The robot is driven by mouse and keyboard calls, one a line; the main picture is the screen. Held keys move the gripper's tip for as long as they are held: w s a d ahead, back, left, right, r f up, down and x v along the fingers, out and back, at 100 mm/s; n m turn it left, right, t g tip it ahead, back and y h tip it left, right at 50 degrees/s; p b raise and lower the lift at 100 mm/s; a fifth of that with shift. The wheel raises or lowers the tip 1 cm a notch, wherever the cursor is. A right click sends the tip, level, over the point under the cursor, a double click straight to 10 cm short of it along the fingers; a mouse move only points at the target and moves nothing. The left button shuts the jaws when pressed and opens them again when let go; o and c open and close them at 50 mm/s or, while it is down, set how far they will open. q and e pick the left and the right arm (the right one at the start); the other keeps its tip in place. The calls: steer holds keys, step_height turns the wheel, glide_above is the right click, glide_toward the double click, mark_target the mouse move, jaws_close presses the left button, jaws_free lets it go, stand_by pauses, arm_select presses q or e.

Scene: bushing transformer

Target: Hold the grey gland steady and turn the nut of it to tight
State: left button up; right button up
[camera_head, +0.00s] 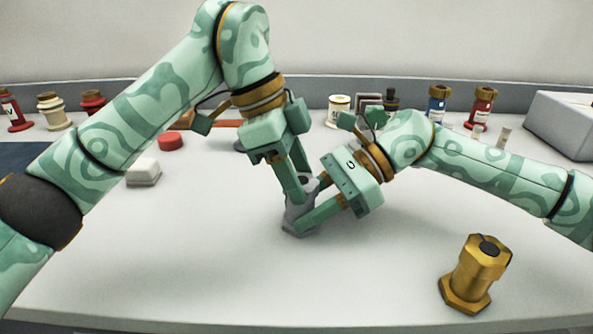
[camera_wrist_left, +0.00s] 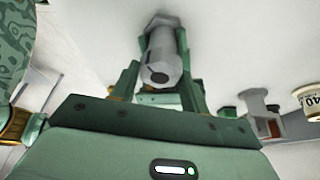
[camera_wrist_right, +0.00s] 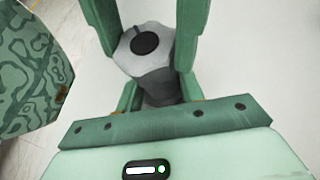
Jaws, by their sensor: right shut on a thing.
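The grey gland (camera_head: 292,222) stands upright on the table near the middle, with its grey hex nut on top. The nut (camera_wrist_left: 161,66) faces the left wrist camera and has a dark hole in its top, also seen in the right wrist view (camera_wrist_right: 146,45). My right gripper (camera_head: 310,212) comes in low from the right and is shut on the gland's lower body. My left gripper (camera_head: 301,184) reaches down from above with one finger on each side of the nut. Its fingers stand apart; I cannot tell whether they touch the nut. The fingers partly hide the gland.
A brass gland (camera_head: 475,270) stands at the front right. A white block (camera_head: 144,172) and a red cap (camera_head: 170,141) lie at the left. Several bushings line the back, including a blue one (camera_head: 436,105). A grey box (camera_head: 562,122) is at the back right. The front middle is clear.

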arm_select(q)
steer(key=shift+c, duration=1.3)
steer(key=shift+m, duration=0.3)
steer(key=m, duration=0.2)
steer(key=m+g+y, duration=0.1)
steer(key=m, duration=0.1)
steer(key=shift+w+g, duration=0.1)
steer(key=shift+g, duration=0.2)
steer(key=shift+w+d+m+g+y, duration=0.1)
steer(key=shift+m+g+y, duration=0.2)
steer(key=shift+m, duration=0.8)
steer(key=shift+m+g+y, duration=0.1)
steer(key=shift+m+g, duration=0.3)
steer(key=shift+m, duration=0.7)
steer(key=o, duration=1)
